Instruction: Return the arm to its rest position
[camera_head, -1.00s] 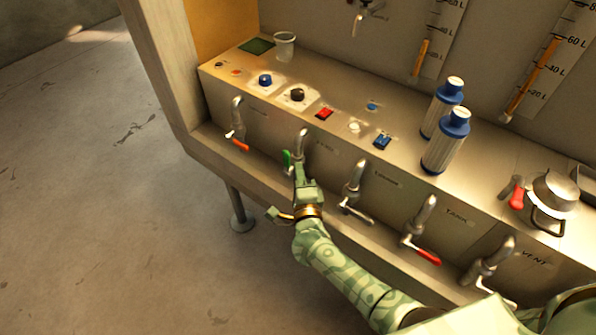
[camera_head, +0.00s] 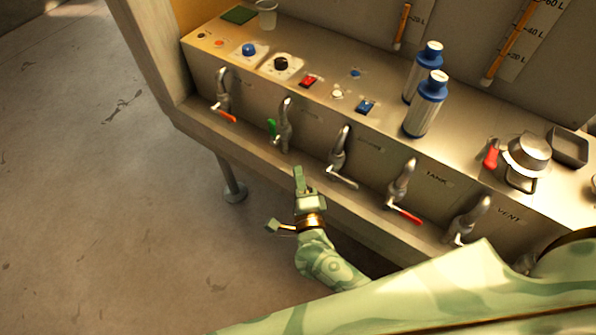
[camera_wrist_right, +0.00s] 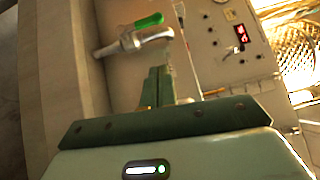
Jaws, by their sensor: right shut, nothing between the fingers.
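My right gripper (camera_head: 298,176) is shut and empty in the head view. It hangs in front of the press trailer's lower ledge, below the green-handled tap (camera_head: 285,125) and apart from it. In the right wrist view the closed fingers (camera_wrist_right: 157,85) point toward the panel. The green handle (camera_wrist_right: 148,21) shows above them there, with a gap between. My right arm (camera_head: 330,262) comes up from the lower right, and a large pale green arm link of mine crosses the bottom right. My left gripper is not in view.
A row of taps lines the front panel, among them an orange-handled one (camera_head: 226,115) and a red-handled one (camera_head: 405,214). Open floor (camera_head: 90,200) lies to the left.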

